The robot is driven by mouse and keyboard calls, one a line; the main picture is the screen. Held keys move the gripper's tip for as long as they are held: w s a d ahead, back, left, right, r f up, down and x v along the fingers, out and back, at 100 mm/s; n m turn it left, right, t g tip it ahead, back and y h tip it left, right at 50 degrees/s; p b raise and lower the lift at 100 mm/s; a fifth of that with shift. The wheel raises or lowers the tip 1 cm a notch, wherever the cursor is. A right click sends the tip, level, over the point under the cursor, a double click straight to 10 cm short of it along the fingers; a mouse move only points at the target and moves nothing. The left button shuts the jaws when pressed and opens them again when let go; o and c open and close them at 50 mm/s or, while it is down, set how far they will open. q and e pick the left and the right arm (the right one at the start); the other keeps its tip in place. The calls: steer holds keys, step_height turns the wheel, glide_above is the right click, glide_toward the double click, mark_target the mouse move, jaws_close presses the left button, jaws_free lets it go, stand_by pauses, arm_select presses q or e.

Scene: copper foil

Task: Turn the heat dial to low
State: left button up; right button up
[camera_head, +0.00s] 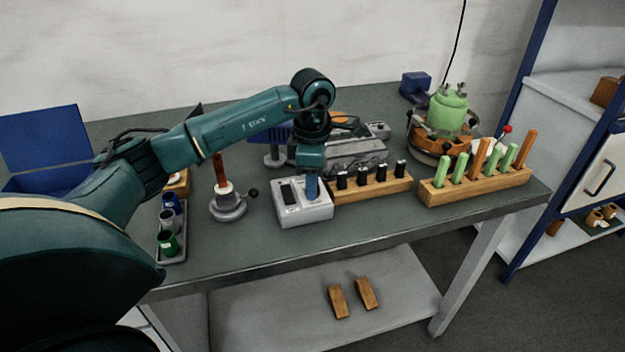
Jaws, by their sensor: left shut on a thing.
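A small light-grey control box (305,214) stands near the front edge of the workbench, with a dark slot or switch (288,192) on the left of its top. My left arm reaches in from the left, and its gripper (312,188) points down onto the right part of the box top. The gripper is shut on the heat dial there. The dial itself is hidden by the fingers, so its setting cannot be read. My right gripper is not in view.
A wooden rack with black-topped pegs (372,187) stands close to the box's right. A burner-like stand (228,206) is to its left. Farther right are a rack of green and brown sticks (475,184) and a green pot (449,115). The front bench strip is clear.

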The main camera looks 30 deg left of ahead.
arm_select(q)
steer(key=c, duration=0.4)
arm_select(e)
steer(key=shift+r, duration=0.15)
arm_select(q)
steer(key=shift+o, duration=0.2)
steer(key=shift+n, duration=0.4)
steer(key=n, duration=0.2)
steer(key=shift+n, duration=0.4)
steer(key=n+p, duration=0.1)
steer(key=n, duration=0.3)
steer(key=shift+n, duration=0.3)
steer(key=n, duration=0.5)
steer(key=shift+p, duration=0.4)
steer(key=n, duration=0.4)
steer(key=shift+n+p, duration=0.3)
steer(key=shift+p, duration=0.05)
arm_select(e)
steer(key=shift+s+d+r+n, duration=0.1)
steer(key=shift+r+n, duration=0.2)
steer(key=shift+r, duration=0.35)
arm_select(q)
steer(key=o, duration=1)
